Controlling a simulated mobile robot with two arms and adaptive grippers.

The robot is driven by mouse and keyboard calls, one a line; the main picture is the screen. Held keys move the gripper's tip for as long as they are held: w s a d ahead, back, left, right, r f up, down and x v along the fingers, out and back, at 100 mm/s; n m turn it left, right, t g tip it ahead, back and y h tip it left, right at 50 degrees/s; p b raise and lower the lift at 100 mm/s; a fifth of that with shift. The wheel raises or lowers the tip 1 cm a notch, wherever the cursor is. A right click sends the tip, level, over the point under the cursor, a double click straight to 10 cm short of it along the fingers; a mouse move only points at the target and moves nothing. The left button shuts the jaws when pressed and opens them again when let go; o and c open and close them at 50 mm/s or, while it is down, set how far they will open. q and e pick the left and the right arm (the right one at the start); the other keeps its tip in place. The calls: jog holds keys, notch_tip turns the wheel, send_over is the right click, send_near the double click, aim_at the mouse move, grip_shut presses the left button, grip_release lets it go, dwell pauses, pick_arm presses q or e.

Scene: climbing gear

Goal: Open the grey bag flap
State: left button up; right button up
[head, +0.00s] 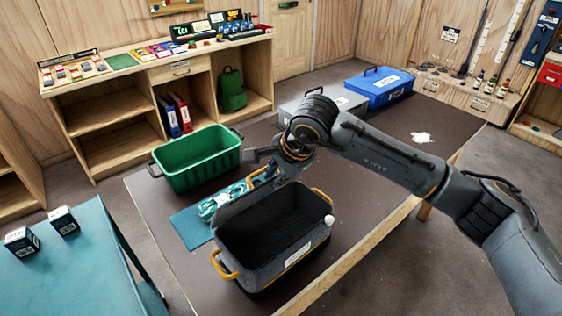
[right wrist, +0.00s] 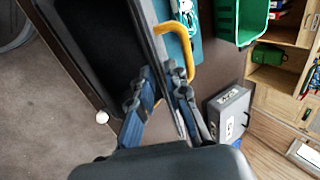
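The grey bag (head: 268,272) stands on the dark table with its top open, showing a black interior. Its grey flap (head: 240,207) stands raised along the far-left side of the opening. In the right wrist view the flap (right wrist: 154,45) shows edge-on as a thin panel. My right gripper (head: 268,172) is at the raised flap's upper edge. In the wrist view its parted fingers (right wrist: 160,72) lie on either side of the flap; whether they touch it is unclear. A yellow handle (right wrist: 184,58) is just beyond the fingertips. My left gripper is not in view.
A teal mat (head: 190,228) with a coiled turquoise rope (head: 222,203) lies behind the bag. A green crate (head: 198,160) stands farther back. A grey case (head: 345,101) and a blue case (head: 380,88) are at the table's far end.

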aim_at(265, 191)
jog(key=p+x, duration=0.2)
jog(key=x, duration=0.5)
jog(key=shift+w+a+f, duration=0.15)
jog(key=shift+w+f, duration=0.05)
jog(key=shift+f, duration=0.1)
grip_shut()
